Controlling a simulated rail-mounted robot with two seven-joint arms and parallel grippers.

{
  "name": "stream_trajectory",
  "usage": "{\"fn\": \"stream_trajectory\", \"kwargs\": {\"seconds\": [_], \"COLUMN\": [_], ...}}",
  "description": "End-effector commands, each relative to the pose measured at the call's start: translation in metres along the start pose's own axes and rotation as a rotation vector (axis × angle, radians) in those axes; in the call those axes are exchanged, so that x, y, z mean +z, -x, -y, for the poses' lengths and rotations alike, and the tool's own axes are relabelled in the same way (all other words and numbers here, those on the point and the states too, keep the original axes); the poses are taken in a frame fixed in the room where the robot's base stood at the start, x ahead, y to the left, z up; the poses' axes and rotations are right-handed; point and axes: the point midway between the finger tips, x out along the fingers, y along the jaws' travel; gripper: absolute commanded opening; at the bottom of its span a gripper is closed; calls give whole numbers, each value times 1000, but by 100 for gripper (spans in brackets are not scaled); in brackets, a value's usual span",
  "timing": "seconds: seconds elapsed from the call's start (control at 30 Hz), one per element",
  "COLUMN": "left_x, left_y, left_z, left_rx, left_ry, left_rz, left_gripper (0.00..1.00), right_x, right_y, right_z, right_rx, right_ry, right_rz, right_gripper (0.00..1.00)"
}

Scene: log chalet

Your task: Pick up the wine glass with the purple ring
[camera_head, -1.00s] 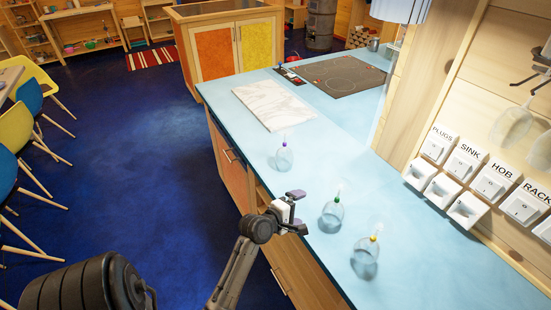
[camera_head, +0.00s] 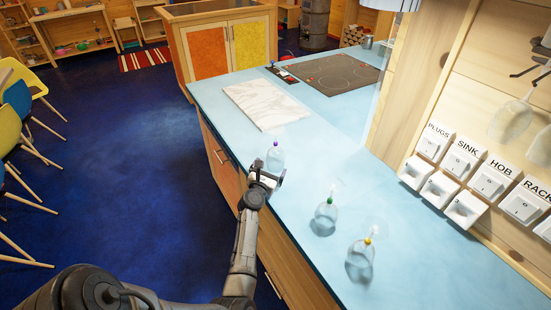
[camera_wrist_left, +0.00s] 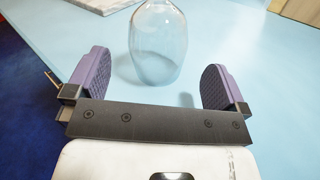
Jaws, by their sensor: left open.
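The wine glass with the purple ring (camera_head: 275,157) stands upside down on the blue worktop, its bowl at the bottom and a purple ring on the stem. Its clear bowl also shows in the left wrist view (camera_wrist_left: 157,45); its stem is cut off there by the top edge. My left gripper (camera_head: 267,172) is open, at the near side of this glass. In the left wrist view the purple-padded fingers (camera_wrist_left: 158,82) are spread wide, with the bowl just beyond and between them. My right gripper is not in view.
A glass with a green ring (camera_head: 326,213) and one with a yellow ring (camera_head: 360,260) stand upside down nearer on the worktop (camera_head: 420,240). A marble board (camera_head: 266,105) lies beyond the purple-ring glass. Labelled switches (camera_head: 488,183) line the right wall.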

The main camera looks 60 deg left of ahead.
Motion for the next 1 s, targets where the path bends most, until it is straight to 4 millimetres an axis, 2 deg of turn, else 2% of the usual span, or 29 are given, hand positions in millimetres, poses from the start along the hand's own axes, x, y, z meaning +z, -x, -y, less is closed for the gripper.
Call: {"fn": "stream_trajectory", "kwargs": {"seconds": [0.27,0.7,1.0], "left_x": [0,-2,-1], "left_y": [-15,-60,-64], "left_z": [0,0,-1], "left_rx": [0,-1,1], "left_ry": [-2,-3,-2], "left_rz": [0,-1,0], "left_gripper": [100,100,100], "right_x": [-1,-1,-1], "right_y": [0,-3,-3], "right_z": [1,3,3], "right_rx": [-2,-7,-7], "right_ry": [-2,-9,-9], "right_rz": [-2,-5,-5], "right_gripper": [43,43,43]}}
